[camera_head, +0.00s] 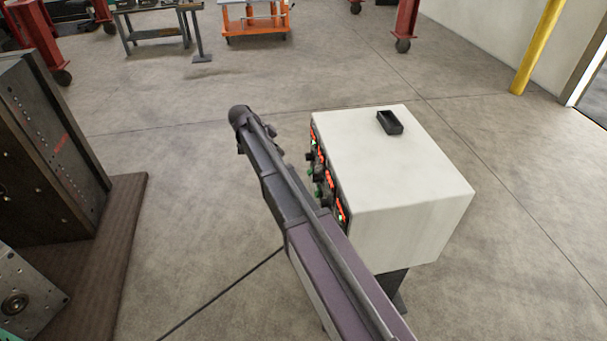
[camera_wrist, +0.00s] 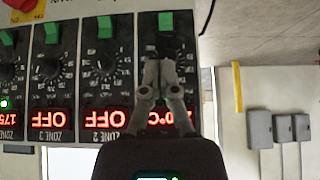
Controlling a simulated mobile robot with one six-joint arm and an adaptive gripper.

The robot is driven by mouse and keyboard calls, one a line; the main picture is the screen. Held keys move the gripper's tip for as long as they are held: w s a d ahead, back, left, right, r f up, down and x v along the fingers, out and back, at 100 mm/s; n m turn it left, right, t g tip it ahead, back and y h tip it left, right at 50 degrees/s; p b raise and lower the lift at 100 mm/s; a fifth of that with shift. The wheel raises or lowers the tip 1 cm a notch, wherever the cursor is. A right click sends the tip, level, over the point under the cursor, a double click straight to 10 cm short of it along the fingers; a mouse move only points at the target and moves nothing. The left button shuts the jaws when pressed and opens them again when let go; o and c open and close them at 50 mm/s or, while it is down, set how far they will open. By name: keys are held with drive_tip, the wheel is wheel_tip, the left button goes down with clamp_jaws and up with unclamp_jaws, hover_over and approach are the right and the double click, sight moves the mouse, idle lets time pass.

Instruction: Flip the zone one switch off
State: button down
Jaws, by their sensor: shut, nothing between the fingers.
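The white controller box (camera_head: 385,155) stands on a dark stand, with lit displays on its left face. In the wrist view its panel (camera_wrist: 77,85) has several columns, each with a green switch, a black dial and a red display. The rightmost column, beside zone 2, has a green switch (camera_wrist: 166,21) and a lit display (camera_wrist: 155,122) ending in "0°C"; its label is hidden, but by order it is zone one. My gripper (camera_wrist: 160,62) is shut and empty, its fingertips over that column's dial area, just below the switch in the picture. Contact cannot be told.
The zone 2 switch (camera_wrist: 105,27) and zone 3 switch (camera_wrist: 51,33) are close by on the left; their displays read OFF. A red knob (camera_wrist: 20,5) is at the top left. A black tray (camera_head: 390,122) lies on the box.

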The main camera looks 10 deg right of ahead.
sight(309, 174)
drive_tip(key=shift+f, duration=0.15)
drive_tip(key=b+x, duration=1.1)
drive_tip(key=x, duration=0.2)
drive_tip(key=shift+d+f, duration=0.25)
drive_tip(key=shift+f, duration=0.05)
idle(0.4)
idle(0.4)
drive_tip(key=shift+d+f+b, duration=0.2)
drive_tip(key=shift+f+b, duration=0.15)
drive_tip(key=shift+b, duration=0.15)
drive_tip(key=shift+r, duration=0.15)
drive_tip(key=shift+r+p, duration=0.65)
drive_tip(key=shift+p, duration=0.15)
